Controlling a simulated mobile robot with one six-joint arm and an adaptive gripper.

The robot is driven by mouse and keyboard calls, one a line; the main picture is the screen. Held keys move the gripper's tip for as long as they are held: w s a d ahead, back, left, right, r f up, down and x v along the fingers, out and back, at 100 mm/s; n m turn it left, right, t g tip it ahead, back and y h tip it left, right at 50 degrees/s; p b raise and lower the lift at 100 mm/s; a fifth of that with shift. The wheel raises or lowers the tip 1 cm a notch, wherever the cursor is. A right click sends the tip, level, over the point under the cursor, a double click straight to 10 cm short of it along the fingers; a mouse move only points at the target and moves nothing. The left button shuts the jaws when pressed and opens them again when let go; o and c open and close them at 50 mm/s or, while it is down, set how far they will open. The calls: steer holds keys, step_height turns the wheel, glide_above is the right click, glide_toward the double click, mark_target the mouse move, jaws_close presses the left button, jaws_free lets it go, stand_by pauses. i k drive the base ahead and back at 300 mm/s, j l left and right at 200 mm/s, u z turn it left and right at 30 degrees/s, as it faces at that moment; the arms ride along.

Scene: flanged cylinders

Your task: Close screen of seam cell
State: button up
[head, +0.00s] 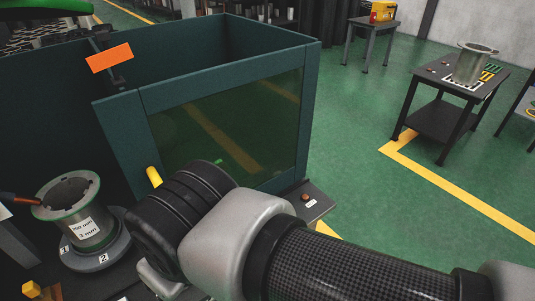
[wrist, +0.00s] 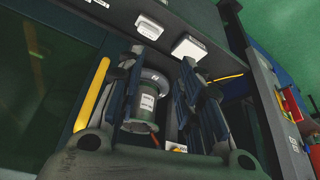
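The seam cell's dark teal screen (head: 125,138) has a tinted window (head: 232,125) and a yellow handle (head: 153,177) at its lower left. The flanged cylinder (head: 85,228) stands upright on a round base at the left, uncovered by the screen from this side. In the head view my arm hides my gripper's fingers. In the wrist view my gripper (wrist: 165,65) is open, its two dark fingers apart. The yellow handle (wrist: 92,95) shows left of the left finger, outside the gap. The cylinder (wrist: 141,105) shows beyond, between the fingers. Contact with the handle cannot be told.
An orange tag (head: 109,58) sits on the cell's upper left. A dark table (head: 450,95) with another flanged cylinder (head: 474,65) stands at the right. A small table (head: 373,30) with a yellow box is at the back. The green floor between is clear.

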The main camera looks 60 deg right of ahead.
mark_target(252, 118)
steer(key=z, duration=1.45)
steer(key=k+l+u, duration=0.1)
steer(key=k+u, duration=0.15)
steer(key=k, duration=0.3)
